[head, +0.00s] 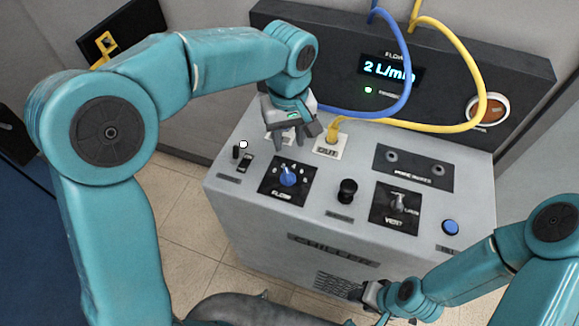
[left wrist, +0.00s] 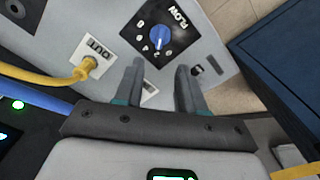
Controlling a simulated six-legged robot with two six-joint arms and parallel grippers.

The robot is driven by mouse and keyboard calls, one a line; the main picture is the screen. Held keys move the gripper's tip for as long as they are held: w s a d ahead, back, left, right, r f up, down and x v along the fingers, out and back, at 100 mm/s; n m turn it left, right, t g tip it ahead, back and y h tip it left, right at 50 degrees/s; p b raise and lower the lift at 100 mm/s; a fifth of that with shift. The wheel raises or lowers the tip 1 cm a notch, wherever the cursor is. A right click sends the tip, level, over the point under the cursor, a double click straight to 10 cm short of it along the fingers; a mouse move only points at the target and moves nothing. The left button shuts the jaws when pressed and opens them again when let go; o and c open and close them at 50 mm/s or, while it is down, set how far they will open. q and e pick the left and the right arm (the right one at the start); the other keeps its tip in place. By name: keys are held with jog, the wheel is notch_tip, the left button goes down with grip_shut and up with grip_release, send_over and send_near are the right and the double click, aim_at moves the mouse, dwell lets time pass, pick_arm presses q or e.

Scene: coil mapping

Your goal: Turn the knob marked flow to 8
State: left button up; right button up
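The blue flow knob (head: 288,176) sits on a black square plate with numbers around it, labelled FLOW, on the chiller's grey top. In the left wrist view the knob (left wrist: 160,35) shows beyond my fingertips. The display (head: 390,70) on the back panel reads 2 L/min. My left gripper (head: 291,132) is above the panel behind the knob, not touching it. In the left wrist view its fingers (left wrist: 160,68) are apart with nothing between them. My right gripper (head: 372,297) is low by the chiller's front, partly hidden, its opening unclear.
A yellow hose joins the OUT port (head: 331,146) near my left gripper; a blue hose (head: 365,108) runs behind. A black knob (head: 347,190), VENT switch (head: 398,201) and blue button (head: 451,227) lie right. A small toggle switch (head: 245,163) stands left of the flow plate.

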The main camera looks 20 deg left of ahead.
aim_at(288, 174)
pick_arm(q)
notch_tip(288, 174, down, 13)
jog(key=shift+a+r, duration=0.1)
jog(key=shift+r, duration=0.05)
grip_shut()
